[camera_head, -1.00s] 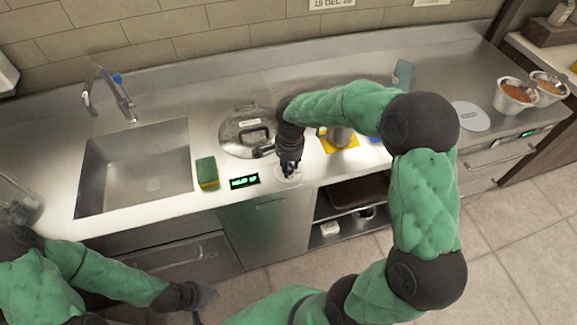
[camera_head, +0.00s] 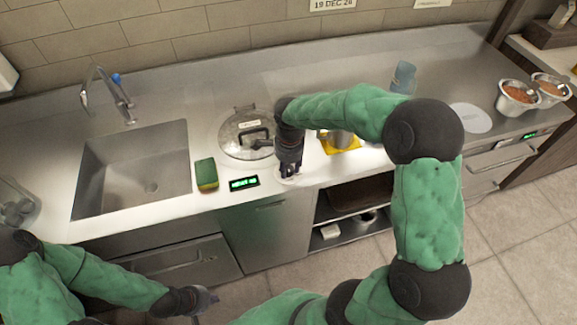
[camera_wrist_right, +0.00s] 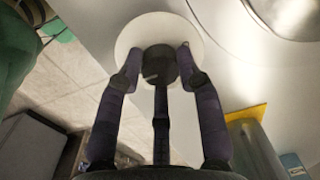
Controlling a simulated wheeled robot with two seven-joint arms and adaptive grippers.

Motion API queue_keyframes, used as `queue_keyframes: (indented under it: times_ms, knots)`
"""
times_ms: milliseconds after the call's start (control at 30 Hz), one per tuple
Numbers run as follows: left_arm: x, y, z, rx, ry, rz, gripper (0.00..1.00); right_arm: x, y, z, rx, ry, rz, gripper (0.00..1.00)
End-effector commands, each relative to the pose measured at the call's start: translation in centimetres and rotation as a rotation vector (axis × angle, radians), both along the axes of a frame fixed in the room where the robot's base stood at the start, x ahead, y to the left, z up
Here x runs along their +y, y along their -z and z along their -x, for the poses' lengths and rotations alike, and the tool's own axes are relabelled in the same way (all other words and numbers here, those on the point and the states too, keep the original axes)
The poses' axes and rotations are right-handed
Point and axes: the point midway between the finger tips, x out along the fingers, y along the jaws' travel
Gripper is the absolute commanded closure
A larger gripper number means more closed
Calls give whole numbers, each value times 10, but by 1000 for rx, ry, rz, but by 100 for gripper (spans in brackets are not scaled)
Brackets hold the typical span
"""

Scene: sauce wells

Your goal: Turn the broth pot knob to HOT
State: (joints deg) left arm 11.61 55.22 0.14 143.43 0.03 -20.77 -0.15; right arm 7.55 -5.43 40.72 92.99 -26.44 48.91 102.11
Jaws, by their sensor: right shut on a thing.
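The broth pot (camera_head: 236,148) sits in the counter with a clear lid and a dark handle. A small green-lit display (camera_head: 244,183) is in front of it; its text is too small to read. The dark round knob (camera_wrist_right: 159,65) stands on a pale disc (camera_wrist_right: 130,40) in the right wrist view. My right gripper (camera_wrist_right: 160,68) is shut on the knob, its fingers around it. In the head view the right gripper (camera_head: 290,175) points down beside the display and mostly hides the knob. My left gripper (camera_head: 208,300) hangs low in front of the counter, away from the pot; its jaws are unclear.
A green and yellow sponge (camera_head: 206,174) lies left of the display, beside the sink (camera_head: 135,165). A yellow item (camera_head: 340,147) with a metal container is right of my right gripper. Bowls of red food (camera_head: 516,97) stand at the far right.

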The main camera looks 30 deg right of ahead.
Motion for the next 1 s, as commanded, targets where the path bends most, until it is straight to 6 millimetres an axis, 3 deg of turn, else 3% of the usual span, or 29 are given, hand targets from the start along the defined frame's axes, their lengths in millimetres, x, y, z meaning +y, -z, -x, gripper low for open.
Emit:
queue_keyframes:
  times_ms: [133, 167, 233, 667, 1000]
  knots:
    - [0, 0, 0, 0, 0, 0, 100, 1, 1, 1, 2, 1, -1, 97]
    - [0, 0, 0, 0, 0, 0, 100, 1, 1, 1, 2, 1, -2, 58]
    - [0, 0, 0, 0, 0, 0, 100, 1, 1, 1, 2, 1, -1, 40]
    - [0, 0, 0, 0, 0, 0, 100, 0, -6, 0, -2, 0, 0, 40]
    - [0, 0, 0, 0, 0, 0, 100, 1, -65, 2, -5, 0, -1, 40]
